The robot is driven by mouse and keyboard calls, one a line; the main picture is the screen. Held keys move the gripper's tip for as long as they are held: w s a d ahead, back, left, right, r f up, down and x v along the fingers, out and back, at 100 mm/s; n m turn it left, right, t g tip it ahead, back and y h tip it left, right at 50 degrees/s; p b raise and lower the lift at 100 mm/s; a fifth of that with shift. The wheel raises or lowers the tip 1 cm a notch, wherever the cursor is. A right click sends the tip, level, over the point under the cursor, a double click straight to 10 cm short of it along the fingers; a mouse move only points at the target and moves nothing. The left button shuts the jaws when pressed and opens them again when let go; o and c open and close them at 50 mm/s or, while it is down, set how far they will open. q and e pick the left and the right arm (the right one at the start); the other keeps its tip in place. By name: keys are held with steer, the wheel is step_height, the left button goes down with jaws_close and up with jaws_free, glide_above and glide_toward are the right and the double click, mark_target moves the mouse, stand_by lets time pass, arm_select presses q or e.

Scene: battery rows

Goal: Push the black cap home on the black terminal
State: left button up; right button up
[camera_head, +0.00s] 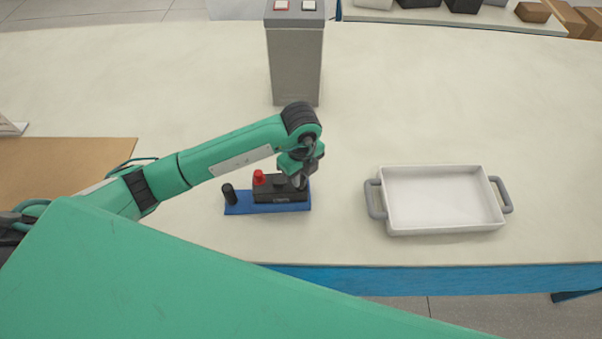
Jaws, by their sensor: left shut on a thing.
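A dark battery (280,195) sits on a blue base plate (245,208) near the front edge of the table. A red cap (258,176) stands upright on the battery's left end. A separate black cylinder (229,193) stands at the left end of the blue plate. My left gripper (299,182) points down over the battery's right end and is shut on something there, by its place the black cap. The fingers hide that cap and the black terminal, so I cannot tell how far down the cap sits. My right gripper is not in view.
A white tray with grey handles (443,232) stands to the right. A grey box (296,70) with a red and a white button on top stands behind the battery. A brown board (75,160) lies at the left. The table between battery and tray is clear.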

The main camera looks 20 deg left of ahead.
arm_select(q)
steer(key=shift+f+b, duration=0.3)
steer(key=shift+f, duration=0.1)
stand_by(0.4)
steer(key=o, duration=1.5)
steer(key=shift+r, duration=0.1)
steer(key=shift+r+p, duration=1.1)
steer(key=shift+r, duration=0.35)
steer(key=shift+r+p, duration=1.2)
steer(key=shift+r, duration=0.8)
